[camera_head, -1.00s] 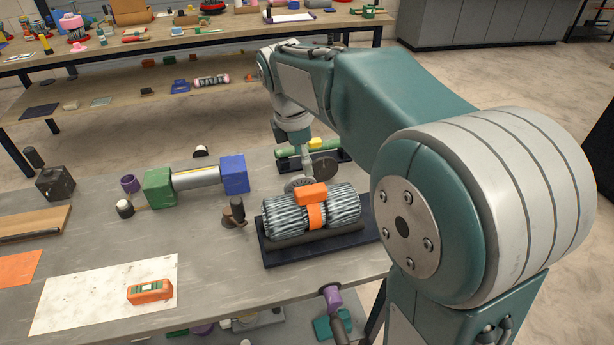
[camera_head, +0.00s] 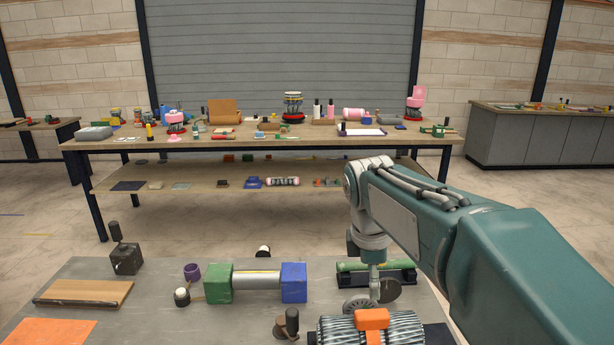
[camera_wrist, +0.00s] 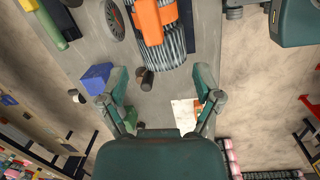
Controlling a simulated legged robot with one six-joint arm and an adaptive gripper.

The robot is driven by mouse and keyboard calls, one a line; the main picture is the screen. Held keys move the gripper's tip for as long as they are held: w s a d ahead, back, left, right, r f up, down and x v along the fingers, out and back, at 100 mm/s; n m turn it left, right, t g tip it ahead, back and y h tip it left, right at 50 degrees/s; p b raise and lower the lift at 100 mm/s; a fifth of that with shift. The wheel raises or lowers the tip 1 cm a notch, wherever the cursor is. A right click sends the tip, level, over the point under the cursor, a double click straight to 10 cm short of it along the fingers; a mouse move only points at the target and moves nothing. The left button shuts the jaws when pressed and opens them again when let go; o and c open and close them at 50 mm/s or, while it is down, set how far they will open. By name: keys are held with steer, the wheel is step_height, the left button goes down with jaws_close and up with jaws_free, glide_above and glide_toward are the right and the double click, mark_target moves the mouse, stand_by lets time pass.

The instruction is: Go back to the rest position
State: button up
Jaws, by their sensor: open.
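My gripper (camera_wrist: 161,76) is open and empty in the wrist view, its two green fingers spread above the grey bench. In the head view my arm reaches in from the right, and its fingers are not clearly seen there. The grey bench (camera_head: 150,310) is below. On it a bundle of ribbed grey rolls with an orange band (camera_head: 372,322) sits at the lower right; it also shows at the top of the wrist view (camera_wrist: 172,35), beyond the fingertips.
A green block (camera_head: 218,284) and a blue block (camera_head: 293,282) flank a metal cylinder. A dark block with a handle (camera_head: 125,259) and a wooden board (camera_head: 85,292) are at left. A cluttered two-level bench (camera_head: 250,145) stands behind, with open floor between.

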steer(key=s+d+f+m+t, duration=0.1)
steer(key=s+f+m+t, duration=0.1)
steer(key=s+m, duration=0.6)
steer(key=s+f+m+t+y, duration=0.1)
steer(key=s+f+m+t, duration=0.1)
steer(key=s+m, duration=0.6)
steer(key=s+t, duration=0.1)
steer(key=s, duration=0.1)
steer(key=shift+s+d, duration=0.3)
steer(key=shift+d, duration=0.05)
stand_by(0.5)
